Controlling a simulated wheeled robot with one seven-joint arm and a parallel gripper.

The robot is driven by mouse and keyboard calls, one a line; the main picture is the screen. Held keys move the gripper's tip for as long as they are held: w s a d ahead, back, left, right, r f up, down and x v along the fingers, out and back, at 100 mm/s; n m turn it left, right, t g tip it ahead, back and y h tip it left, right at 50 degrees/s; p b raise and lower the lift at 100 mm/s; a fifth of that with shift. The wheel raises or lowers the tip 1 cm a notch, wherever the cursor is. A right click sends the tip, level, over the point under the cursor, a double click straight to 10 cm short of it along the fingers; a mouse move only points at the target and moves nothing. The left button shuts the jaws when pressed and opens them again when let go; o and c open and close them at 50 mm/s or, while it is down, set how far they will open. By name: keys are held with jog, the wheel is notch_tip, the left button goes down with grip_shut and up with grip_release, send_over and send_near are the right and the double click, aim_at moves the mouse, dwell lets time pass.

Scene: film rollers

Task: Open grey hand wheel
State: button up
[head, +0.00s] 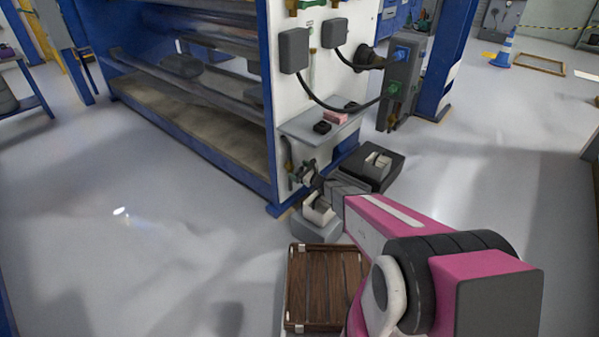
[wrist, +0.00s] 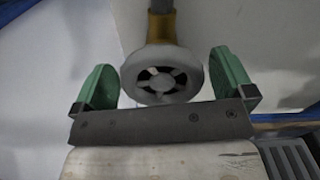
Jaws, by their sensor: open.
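The grey hand wheel (wrist: 162,75) is a round, spoked wheel below a yellow fitting (wrist: 162,28) on a grey pipe, in the middle of the wrist view. My gripper (wrist: 164,78) is open, with one green finger on each side of the wheel. The wheel lies between the fingers, with a visible gap on both sides; I cannot tell its exact depth between them. In the head view my gripper (head: 305,172) is small and close to the lower end of the white panel. The hand wheel cannot be made out there.
The white panel (head: 335,75) carries grey boxes and cables. A small shelf (head: 300,125) with a pink item juts out above my gripper. A dark box (head: 385,172) stands on the floor to the right. A wooden crate (head: 325,290) is in front. Open floor (head: 130,210) lies to the left.

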jog(key=c, duration=0.7)
jog(key=shift+c, duration=0.2)
jog(key=shift+n, duration=0.3)
jog(key=n, duration=0.2)
jog(key=shift+s+a+n, duration=0.1)
jog(key=shift+s+n, duration=0.05)
jog(key=shift+n, duration=0.25)
jog(key=n, duration=0.3)
jog(key=shift+s+a+f+n, duration=0.1)
jog(key=shift+s+f+n, duration=0.05)
jog(key=shift+n, duration=0.15)
jog(key=n, duration=0.6)
jog(key=shift+s+a+f+n, duration=0.1)
jog(key=shift+f+n, duration=0.2)
